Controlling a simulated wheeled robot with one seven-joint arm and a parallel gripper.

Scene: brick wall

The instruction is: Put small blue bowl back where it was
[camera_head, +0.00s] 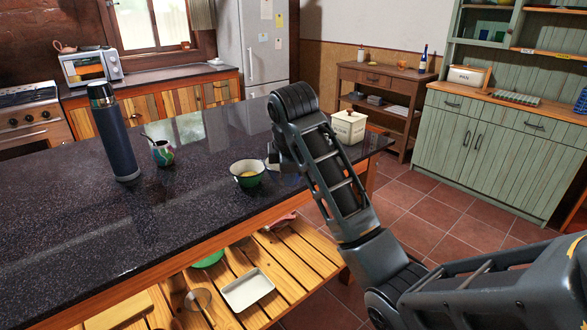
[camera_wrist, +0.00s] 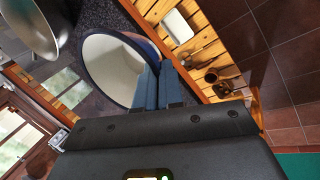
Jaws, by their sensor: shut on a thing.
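The small blue bowl (camera_wrist: 112,72) shows in the wrist view, with a white inside and a dark blue rim. My gripper (camera_wrist: 161,78) is shut on its right-hand rim. The bowl is tilted in the view, and I cannot tell whether it touches the dark countertop (camera_head: 180,215). In the head view my arm hides the fingertips and most or all of the blue bowl.
A dark bottle (camera_head: 115,140), a patterned cup (camera_head: 163,154) and a cream box (camera_head: 348,127) stand on the counter. A white tray (camera_head: 247,290) lies on the slatted shelf below.

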